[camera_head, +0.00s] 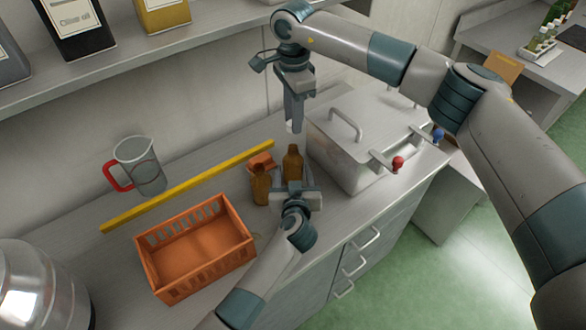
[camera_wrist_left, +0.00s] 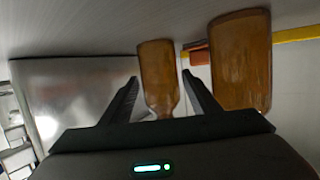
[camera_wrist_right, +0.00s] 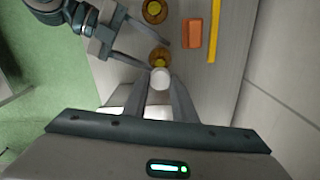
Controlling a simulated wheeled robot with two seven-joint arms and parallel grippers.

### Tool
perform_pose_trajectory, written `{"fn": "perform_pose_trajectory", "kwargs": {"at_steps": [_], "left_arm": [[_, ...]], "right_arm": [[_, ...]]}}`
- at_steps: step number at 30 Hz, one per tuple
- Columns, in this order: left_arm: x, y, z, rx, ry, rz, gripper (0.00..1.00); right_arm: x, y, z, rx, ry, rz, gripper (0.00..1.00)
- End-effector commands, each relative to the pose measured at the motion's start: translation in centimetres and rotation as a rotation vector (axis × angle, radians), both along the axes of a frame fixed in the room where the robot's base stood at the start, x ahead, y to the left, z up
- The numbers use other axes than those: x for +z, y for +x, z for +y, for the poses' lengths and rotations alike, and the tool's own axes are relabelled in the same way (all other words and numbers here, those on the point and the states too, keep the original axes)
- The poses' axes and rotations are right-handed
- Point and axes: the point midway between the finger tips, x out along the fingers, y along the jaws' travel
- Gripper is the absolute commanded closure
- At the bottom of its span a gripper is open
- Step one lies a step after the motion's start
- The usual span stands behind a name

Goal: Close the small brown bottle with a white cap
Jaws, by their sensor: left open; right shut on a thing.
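Two brown bottles stand upright on the counter. The small one (camera_head: 292,163) is between the fingers of my open left gripper (camera_head: 293,178); it also shows between them in the left wrist view (camera_wrist_left: 157,72). The other bottle (camera_head: 261,187) is just left of it and looks larger in the left wrist view (camera_wrist_left: 240,62). My right gripper (camera_head: 293,124) is shut on the white cap (camera_wrist_right: 160,78). The cap (camera_head: 290,127) hangs above the small bottle, apart from its top. In the right wrist view the small bottle's top (camera_wrist_right: 159,57) lies just beyond the cap.
A small orange block (camera_head: 262,162) lies behind the bottles, near a yellow strip (camera_head: 190,185). An orange crate (camera_head: 199,285) and a jug with a red handle (camera_head: 140,165) are to the left. A metal box with a lid handle (camera_head: 345,160) stands close on the right.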

Motion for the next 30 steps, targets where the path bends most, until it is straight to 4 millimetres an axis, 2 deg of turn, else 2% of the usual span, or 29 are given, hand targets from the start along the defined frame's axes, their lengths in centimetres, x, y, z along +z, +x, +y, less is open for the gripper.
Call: {"fn": "perform_pose_trajectory", "kwargs": {"at_steps": [2,8,14,24,30], "left_arm": [[0.0,0.0,0.0,0.000,0.000,0.000,0.47],[0.0,0.0,0.0,0.000,0.000,0.000,0.95],[0.0,0.0,0.0,0.000,0.000,0.000,0.95],[0.0,0.0,0.0,0.000,0.000,0.000,0.95],[0.0,0.0,0.0,0.000,0.000,0.000,0.95]], "right_arm": [[0.0,0.0,0.0,0.000,0.000,0.000,0.96],[0.0,0.0,0.0,0.000,0.000,0.000,0.96],[-0.8,0.0,0.0,0.000,-0.002,0.001,0.96],[-4.6,0.0,0.0,-0.001,-0.002,0.000,0.96],[-5.0,0.0,0.0,0.000,-0.002,-0.001,0.96]]}}
